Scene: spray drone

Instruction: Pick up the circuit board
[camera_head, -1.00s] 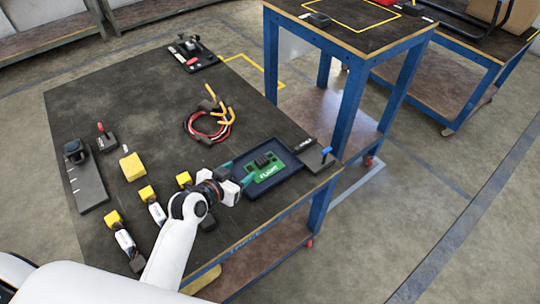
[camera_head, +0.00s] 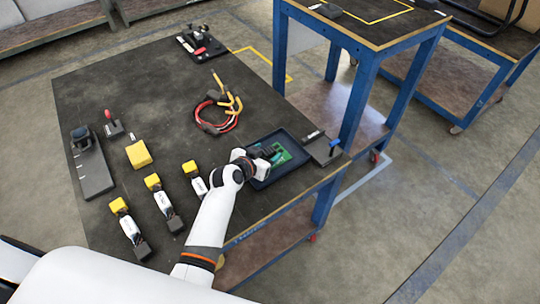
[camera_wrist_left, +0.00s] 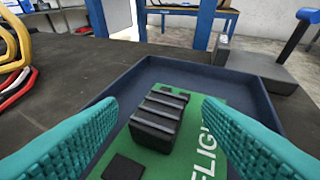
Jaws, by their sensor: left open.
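The green circuit board (camera_head: 284,156) lies in a dark blue tray (camera_head: 298,147) at the right front of the black-topped table. In the left wrist view the board (camera_wrist_left: 195,128) carries a black ribbed block, a small black chip and white lettering. My left gripper (camera_head: 268,154) is over the tray and hides part of the board. In the left wrist view its teal ridged fingers (camera_wrist_left: 157,135) are spread wide, one on each side of the black block, with nothing between them gripped. Whether the fingertips touch the board cannot be told. My right gripper is not seen.
A clamp-like tool with a blue handle (camera_head: 327,148) stands just right of the tray. Several white-and-yellow batteries (camera_head: 163,203) and a yellow block (camera_head: 138,154) lie to the left. A blue-framed cart (camera_head: 365,80) stands beyond the table.

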